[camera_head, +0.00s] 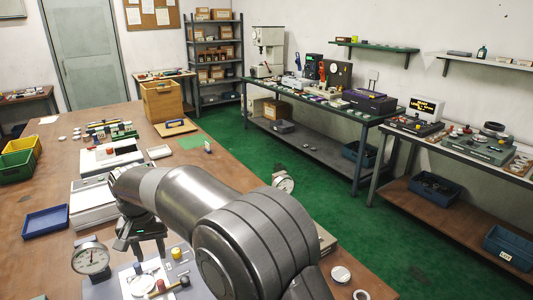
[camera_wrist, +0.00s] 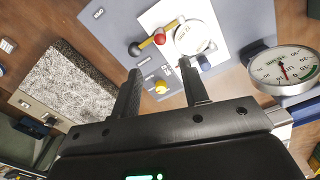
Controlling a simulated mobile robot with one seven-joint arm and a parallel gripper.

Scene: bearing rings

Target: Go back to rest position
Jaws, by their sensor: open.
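My gripper is open, its two dark fingers apart with nothing between them in the wrist view (camera_wrist: 158,85). In the head view my arm reaches over the brown workbench (camera_head: 240,185) and largely hides the gripper. A grey mat with a white sheet (camera_wrist: 150,17) lies ahead of the fingers. On it are a round white-faced ring (camera_wrist: 195,37), a red-and-yellow piece (camera_wrist: 160,38), a dark ball-ended piece (camera_wrist: 135,49) and a yellow knob (camera_wrist: 161,87). None of these is in the gripper's grasp.
A dial gauge (camera_head: 90,259) stands close by the gripper, and also shows in the wrist view (camera_wrist: 284,70). A granite block (camera_wrist: 75,82) lies left in the wrist view. A blue tray (camera_head: 46,222), green bin (camera_head: 16,167) and wooden box (camera_head: 163,103) stand on the bench.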

